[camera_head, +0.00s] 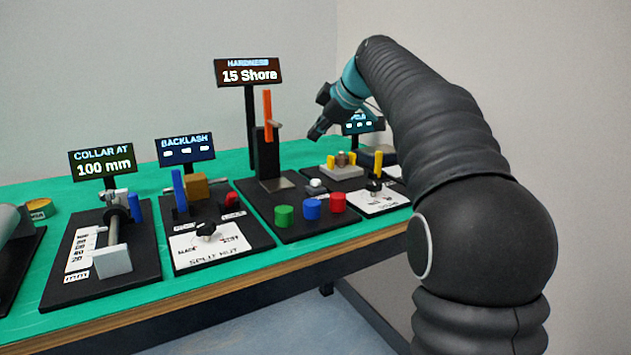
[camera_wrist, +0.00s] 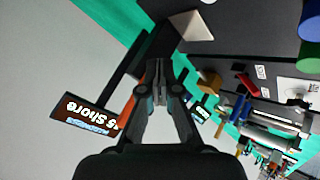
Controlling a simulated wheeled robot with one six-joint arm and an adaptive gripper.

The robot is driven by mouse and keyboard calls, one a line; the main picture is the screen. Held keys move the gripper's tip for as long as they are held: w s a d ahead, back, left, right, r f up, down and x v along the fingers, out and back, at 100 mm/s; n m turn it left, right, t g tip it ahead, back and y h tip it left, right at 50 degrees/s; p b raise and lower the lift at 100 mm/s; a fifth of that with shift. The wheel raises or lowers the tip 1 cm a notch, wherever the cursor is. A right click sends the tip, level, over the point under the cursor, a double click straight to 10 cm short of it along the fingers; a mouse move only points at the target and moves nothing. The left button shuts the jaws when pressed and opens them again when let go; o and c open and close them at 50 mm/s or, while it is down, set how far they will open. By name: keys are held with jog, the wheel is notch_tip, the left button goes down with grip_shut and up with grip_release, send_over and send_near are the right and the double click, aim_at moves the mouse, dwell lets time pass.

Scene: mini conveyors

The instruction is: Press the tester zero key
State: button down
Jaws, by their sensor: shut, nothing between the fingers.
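The hardness tester (camera_head: 267,150) stands on a black base, with an orange lever and a display (camera_head: 248,73) reading "15 Shore". The display also shows upside down in the wrist view (camera_wrist: 90,115). A light grey knob-like piece (camera_head: 316,186) sits on the same base, right of the steel plate (camera_head: 275,184); I cannot read any zero label on it. My gripper (camera_head: 318,131) is shut and empty, in the air right of the tester column and above the base. Its closed fingers (camera_wrist: 158,88) show in the wrist view and touch nothing visible.
Green (camera_head: 284,215), blue (camera_head: 312,208) and red (camera_head: 338,202) cylinders stand at the base's front. The backlash station (camera_head: 216,238) and collar station (camera_head: 103,250) lie left. Another station with yellow posts (camera_head: 345,166) lies right, under my arm. Green bench strips between bases are clear.

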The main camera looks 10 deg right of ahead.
jog(key=b, duration=0.3)
send_over(317, 181)
notch_tip(317, 181, down, 7)
jog(key=shift+r, duration=0.15)
jog(key=shift+f+b, duration=0.55)
jog(key=shift+f, duration=0.1)
dwell(0.8)
jog(key=shift+f+b, duration=0.45)
jog(key=shift+f+b, duration=0.5)
dwell(0.8)
dwell(0.3)
jog(key=shift+r+p, duration=0.75)
jog(key=shift+r, duration=0.2)
